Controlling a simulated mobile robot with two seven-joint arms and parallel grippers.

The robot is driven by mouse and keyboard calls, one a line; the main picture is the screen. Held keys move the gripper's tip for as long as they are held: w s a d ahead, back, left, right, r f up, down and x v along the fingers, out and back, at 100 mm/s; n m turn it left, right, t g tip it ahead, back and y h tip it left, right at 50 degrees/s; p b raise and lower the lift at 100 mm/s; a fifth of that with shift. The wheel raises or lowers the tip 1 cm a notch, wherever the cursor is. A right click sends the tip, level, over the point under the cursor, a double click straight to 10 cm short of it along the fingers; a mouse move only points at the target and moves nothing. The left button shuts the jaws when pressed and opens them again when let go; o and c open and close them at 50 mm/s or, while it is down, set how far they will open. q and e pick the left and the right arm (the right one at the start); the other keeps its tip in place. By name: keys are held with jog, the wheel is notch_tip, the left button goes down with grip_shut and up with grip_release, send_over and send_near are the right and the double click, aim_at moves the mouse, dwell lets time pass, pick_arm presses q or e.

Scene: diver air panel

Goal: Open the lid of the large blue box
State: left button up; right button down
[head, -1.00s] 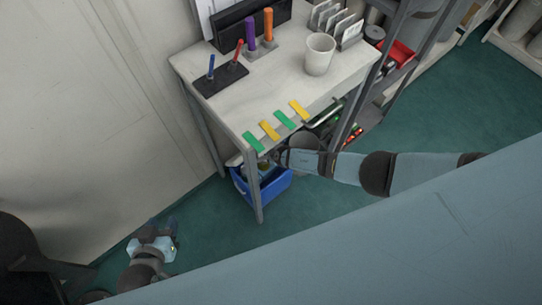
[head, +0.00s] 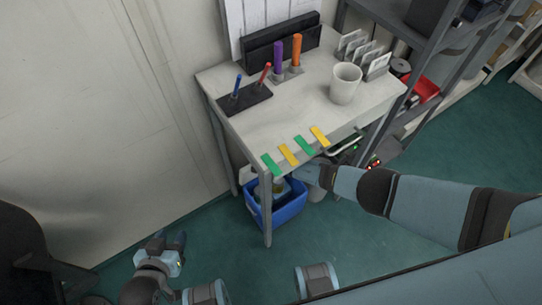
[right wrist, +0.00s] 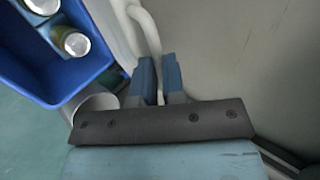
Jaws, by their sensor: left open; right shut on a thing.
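A blue open-topped bin (head: 287,212) stands on the floor under the desk, with cans or bottles in it. No lid shows on it, and I cannot tell whether it is the large blue box. The bin's wall (right wrist: 92,82) also shows at the upper left of the right wrist view. My right arm reaches under the desk's front edge. My right gripper (right wrist: 160,62) is beside the bin, its fingers closed around what looks like a white curved tube (right wrist: 148,25). My left gripper (head: 169,243) is low at the left, open and empty, apart from the bin.
The desk (head: 300,105) carries a white cup (head: 345,84), pen holders and a card rack, with green and yellow strips along its front edge. A grey shelf (head: 430,70) stands to the right. The green floor (head: 225,245) is clear between my left gripper and the desk.

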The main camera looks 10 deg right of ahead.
jog(key=c, duration=1.2)
grip_release()
jog(key=shift+w+r, duration=0.1)
jog(key=shift+r, duration=0.1)
pick_arm(q)
jog(key=shift+r, duration=0.15)
notch_tip(320, 180, up, 10)
jog(key=s+p, duration=0.1)
jog(key=p, duration=1.3)
jog(key=shift+a+r+m, duration=0.15)
jog(key=shift+a+m, duration=0.15)
jog(key=shift+a, duration=0.15)
pick_arm(e)
jog(key=v, duration=1.3)
jog(key=shift+s+r, duration=0.2)
jog(key=shift+s, duration=0.2)
